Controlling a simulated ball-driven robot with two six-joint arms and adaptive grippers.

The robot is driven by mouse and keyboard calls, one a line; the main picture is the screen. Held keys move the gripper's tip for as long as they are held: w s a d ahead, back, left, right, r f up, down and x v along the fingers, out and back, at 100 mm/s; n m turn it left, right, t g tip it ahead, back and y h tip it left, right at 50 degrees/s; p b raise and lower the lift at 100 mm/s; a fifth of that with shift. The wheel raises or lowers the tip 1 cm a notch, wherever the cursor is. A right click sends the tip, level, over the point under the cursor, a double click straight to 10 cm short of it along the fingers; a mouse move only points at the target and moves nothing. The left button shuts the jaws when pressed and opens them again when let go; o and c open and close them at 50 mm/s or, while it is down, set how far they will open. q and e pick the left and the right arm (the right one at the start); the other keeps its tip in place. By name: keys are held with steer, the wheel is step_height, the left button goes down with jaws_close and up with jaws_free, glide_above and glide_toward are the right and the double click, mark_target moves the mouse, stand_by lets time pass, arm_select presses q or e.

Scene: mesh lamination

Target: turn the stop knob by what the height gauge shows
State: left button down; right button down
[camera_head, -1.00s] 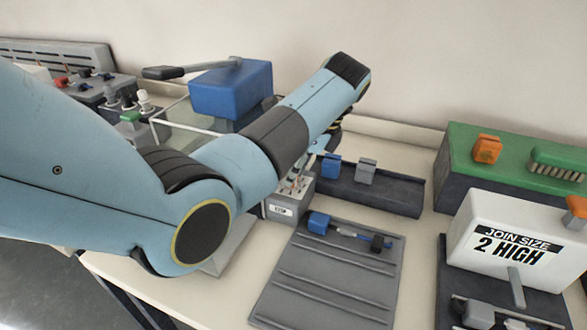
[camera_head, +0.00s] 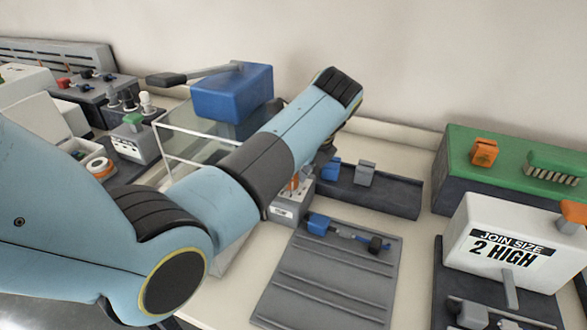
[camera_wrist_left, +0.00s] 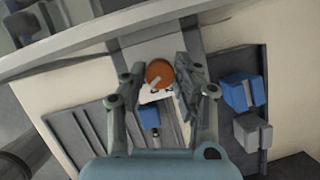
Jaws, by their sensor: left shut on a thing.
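The stop knob (camera_wrist_left: 159,73) is orange with a pale pointer line and sits on a grey box. My left gripper (camera_wrist_left: 158,88) has one finger on each side of this knob and is shut on it. In the head view the grey stop box (camera_head: 289,212) shows just past my left forearm, which hides most of the gripper and knob. A white box (camera_head: 507,247) at the right reads "JOIN SIZE 2 HIGH"; I cannot tell whether it is the height gauge. My right gripper is out of view.
A grey ridged mat (camera_head: 325,285) holds a blue-ended tool (camera_head: 345,234). Behind it, a dark tray (camera_head: 390,196) carries a blue block (camera_head: 331,169) and a grey block (camera_head: 365,174). A blue lever box (camera_head: 232,95) stands at the back, a green-topped block (camera_head: 515,155) at the right.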

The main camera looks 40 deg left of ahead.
arm_select(q)
steer(key=shift+m+t+p, duration=0.45)
steer(key=shift+m+t, duration=0.05)
steer(key=shift+m, duration=0.6)
steer(key=c, duration=1)
jaws_free()
steer(key=v, duration=1.2)
steer(key=shift+a, duration=0.15)
